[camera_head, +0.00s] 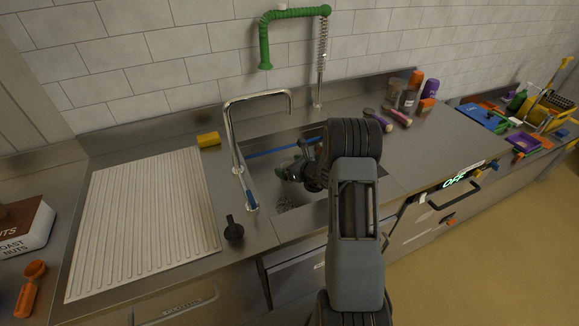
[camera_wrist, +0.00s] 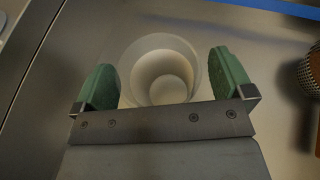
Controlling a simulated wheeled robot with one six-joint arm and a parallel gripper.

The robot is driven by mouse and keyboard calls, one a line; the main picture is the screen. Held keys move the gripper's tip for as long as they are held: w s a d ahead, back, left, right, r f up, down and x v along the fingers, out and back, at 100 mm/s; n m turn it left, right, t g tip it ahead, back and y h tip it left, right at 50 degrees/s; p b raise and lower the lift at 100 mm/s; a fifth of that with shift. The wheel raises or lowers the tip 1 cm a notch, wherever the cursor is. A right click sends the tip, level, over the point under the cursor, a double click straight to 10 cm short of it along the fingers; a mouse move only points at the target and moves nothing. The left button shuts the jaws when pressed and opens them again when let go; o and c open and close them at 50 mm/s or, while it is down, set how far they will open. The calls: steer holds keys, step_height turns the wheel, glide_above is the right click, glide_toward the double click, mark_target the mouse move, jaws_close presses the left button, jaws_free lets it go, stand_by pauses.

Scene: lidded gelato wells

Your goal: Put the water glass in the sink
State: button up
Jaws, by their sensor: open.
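The water glass (camera_wrist: 160,72) is a pale, clear round cup, seen from above into its open mouth in the wrist view. It appears upright on a steel surface. My gripper (camera_wrist: 164,82) is open, with one green fingertip on each side of the glass; small gaps seem to show between fingers and glass. In the head view my gripper (camera_head: 288,172) is over or inside the steel sink (camera_head: 262,205), low near its middle. I cannot make out the glass there, and my arm covers the sink's right part.
A tall faucet (camera_head: 231,135) stands at the sink's left edge. A yellow sponge (camera_head: 208,139), a black knob-like object (camera_head: 233,229) and a ribbed drainboard (camera_head: 143,220) are left of the sink.

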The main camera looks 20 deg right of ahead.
steer(key=shift+r, duration=0.15)
steer(key=shift+s+d+r, duration=0.1)
steer(key=shift+s, duration=0.05)
steer(key=v, duration=1.1)
steer(key=s+a+r+n+g+y, duration=0.2)
steer(key=s+a+r+n+g, duration=0.15)
steer(key=a+n, duration=0.35)
steer(key=s+a+r+n+g+y, duration=0.1)
steer(key=s+a+r+n+g, duration=0.25)
steer(key=a+n, duration=0.4)
steer(key=s+a+r+n+g+h, duration=0.1)
steer(key=s+r+n+h, duration=0.2)
steer(key=s+n, duration=0.4)
steer(key=s+a+r+n+h, duration=0.1)
steer(key=s+r+n+h, duration=0.2)
steer(key=n, duration=0.7)
steer(key=shift+s+r+g+h+b, duration=0.2)
steer(key=shift+s+g+h+b, duration=0.2)
steer(key=shift+s+h, duration=1.05)
steer(key=shift+s+y, duration=0.4)
steer(key=shift+y, duration=0.05)
